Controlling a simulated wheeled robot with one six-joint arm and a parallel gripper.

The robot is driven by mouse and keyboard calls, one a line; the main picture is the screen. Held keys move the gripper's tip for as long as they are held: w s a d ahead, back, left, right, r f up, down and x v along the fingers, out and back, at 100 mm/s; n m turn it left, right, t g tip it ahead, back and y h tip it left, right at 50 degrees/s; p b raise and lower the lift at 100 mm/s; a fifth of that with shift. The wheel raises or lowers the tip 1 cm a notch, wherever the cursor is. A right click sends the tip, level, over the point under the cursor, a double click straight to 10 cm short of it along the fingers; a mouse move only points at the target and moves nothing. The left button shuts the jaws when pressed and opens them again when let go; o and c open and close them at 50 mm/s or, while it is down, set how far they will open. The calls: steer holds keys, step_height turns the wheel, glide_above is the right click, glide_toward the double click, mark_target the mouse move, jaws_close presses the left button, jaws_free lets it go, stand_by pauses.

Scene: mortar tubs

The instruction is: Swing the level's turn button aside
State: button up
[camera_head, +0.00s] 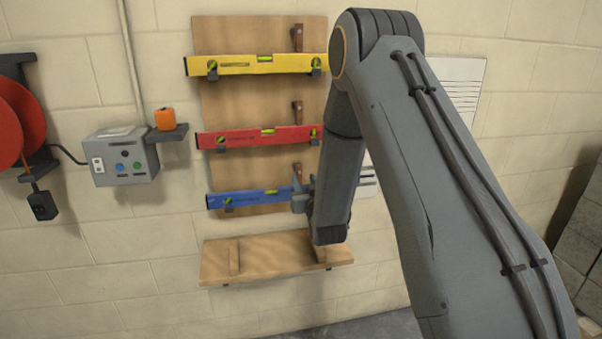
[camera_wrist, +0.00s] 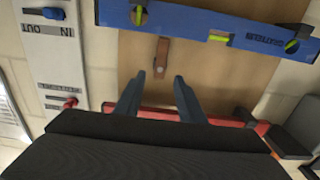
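Three spirit levels hang on a wooden board: yellow (camera_head: 262,64), red (camera_head: 257,137) and blue (camera_head: 250,198). A brown turn button stands upright above each one's right part: the yellow's (camera_head: 297,38), the red's (camera_head: 297,108) and the blue's (camera_head: 297,170). My gripper (camera_head: 303,199) is at the blue level's right end, partly hidden by my arm. The wrist view is upside down. There the blue level (camera_wrist: 190,22) crosses the top, with its turn button (camera_wrist: 161,57) just below. My gripper (camera_wrist: 157,92) is open and empty, its fingers apart, short of that button. The red level (camera_wrist: 150,112) shows behind the fingers.
A wooden shelf (camera_head: 225,262) juts out below the levels. A grey control box (camera_head: 124,156), an orange object (camera_head: 165,119) on a bracket and a red reel (camera_head: 15,115) are at left. A white IN/OUT board (camera_wrist: 52,60) stands beside the wooden board.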

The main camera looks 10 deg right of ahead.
mark_target(300, 171)
steer(key=shift+w+p, duration=0.65)
steer(key=shift+w, duration=2.4)
jaws_close()
